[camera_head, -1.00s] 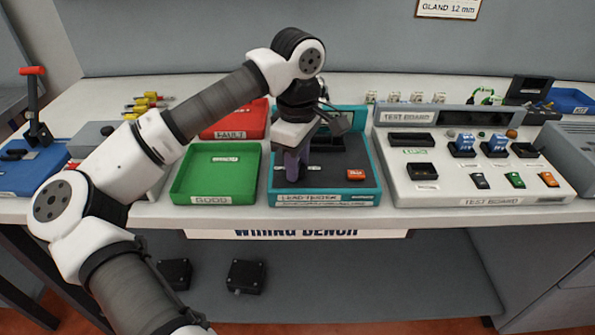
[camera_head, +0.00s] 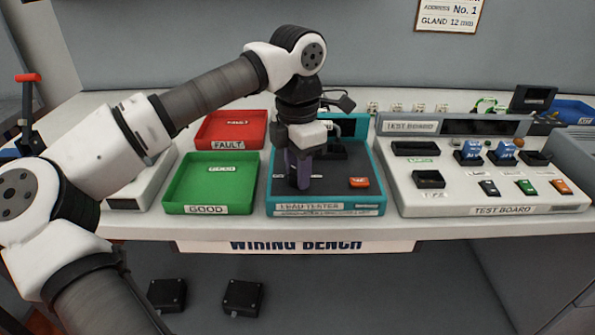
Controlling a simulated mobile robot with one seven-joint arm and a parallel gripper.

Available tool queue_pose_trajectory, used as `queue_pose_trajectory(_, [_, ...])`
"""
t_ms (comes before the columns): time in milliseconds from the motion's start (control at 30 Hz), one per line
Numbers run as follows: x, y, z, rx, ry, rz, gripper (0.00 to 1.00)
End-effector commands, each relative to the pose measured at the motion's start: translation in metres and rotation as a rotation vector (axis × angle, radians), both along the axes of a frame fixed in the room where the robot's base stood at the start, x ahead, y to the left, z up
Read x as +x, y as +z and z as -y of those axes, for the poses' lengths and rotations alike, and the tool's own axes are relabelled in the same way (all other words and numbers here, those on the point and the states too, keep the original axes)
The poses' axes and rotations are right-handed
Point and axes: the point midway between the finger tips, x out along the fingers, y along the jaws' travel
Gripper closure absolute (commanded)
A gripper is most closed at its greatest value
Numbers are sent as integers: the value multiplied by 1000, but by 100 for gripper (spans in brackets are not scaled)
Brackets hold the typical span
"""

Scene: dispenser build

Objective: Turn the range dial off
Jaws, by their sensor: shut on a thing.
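The lead tester (camera_head: 325,208) is a teal box with a dark top panel, standing at the front of the bench between the green tray and the test board. My gripper (camera_head: 298,182) points down onto the left part of that panel. Its dark purple fingers are shut and reach down to the panel, where they close on the range dial. The dial is hidden by the fingers, so its pointer and setting cannot be read. An orange button (camera_head: 359,182) shows on the panel to the right of the fingers.
The green GOOD tray (camera_head: 207,209) is just left of the tester, with the red FAULT tray (camera_head: 229,144) behind it. The test board (camera_head: 470,209), with switches and blue parts, stands close on the right. A narrow strip of bench is free in front.

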Motion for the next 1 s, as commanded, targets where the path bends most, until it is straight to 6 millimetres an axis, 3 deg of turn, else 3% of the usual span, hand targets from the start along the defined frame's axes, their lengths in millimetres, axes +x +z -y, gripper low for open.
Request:
queue_pose_trajectory(433, [1, 0, 0, 1, 266, 3, 91])
queue_pose_trajectory(1000, [0, 1, 0, 0, 321, 1, 91])
